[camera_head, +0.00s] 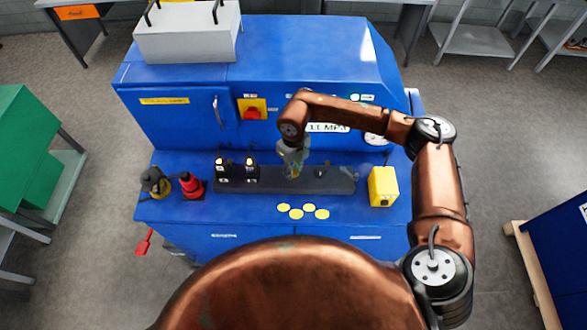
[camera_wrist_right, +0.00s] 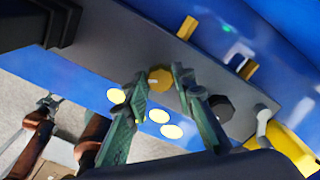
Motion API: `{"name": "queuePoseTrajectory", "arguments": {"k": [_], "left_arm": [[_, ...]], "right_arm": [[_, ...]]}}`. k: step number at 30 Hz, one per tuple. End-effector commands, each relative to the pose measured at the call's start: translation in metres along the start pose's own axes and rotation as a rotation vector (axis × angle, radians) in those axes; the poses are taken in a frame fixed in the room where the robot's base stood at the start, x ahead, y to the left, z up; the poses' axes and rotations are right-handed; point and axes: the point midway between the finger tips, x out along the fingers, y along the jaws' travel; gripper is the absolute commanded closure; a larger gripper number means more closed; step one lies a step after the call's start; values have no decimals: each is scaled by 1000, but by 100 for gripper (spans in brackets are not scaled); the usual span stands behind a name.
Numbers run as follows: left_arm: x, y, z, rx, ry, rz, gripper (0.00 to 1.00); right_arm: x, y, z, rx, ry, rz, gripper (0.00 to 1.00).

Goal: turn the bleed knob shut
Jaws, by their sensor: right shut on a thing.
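A round gold-yellow knob (camera_wrist_right: 160,79) sits on the grey strip of the blue machine in the right wrist view. It is probably the bleed knob; I cannot read a label on it. My right gripper (camera_wrist_right: 161,76) has its two green fingers on either side of the knob, shut on it. In the head view, my right gripper (camera_head: 293,172) reaches down to the dark strip (camera_head: 235,186) and hides the knob. A dark faceted knob (camera_wrist_right: 221,107) is beside the right finger, apart from it. My left gripper is not in view.
On the bench are a red bottle-like part (camera_head: 191,186), two black fittings (camera_head: 236,170) to the left and a yellow box (camera_head: 383,186) to the right. Several yellow discs (camera_head: 296,213) lie in front of the strip. A red switch (camera_head: 253,113) is on the panel behind.

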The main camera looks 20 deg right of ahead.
Motion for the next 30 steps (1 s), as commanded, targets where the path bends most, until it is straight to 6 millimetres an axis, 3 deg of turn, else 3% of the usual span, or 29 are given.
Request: {"name": "queuePoseTrajectory", "arguments": {"k": [11, 30], "left_arm": [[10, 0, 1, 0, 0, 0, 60], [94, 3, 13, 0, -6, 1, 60]], "right_arm": [[2, 0, 0, -46, -1, 1, 100], [6, 1, 0, -566, -1, 0, 100]]}}
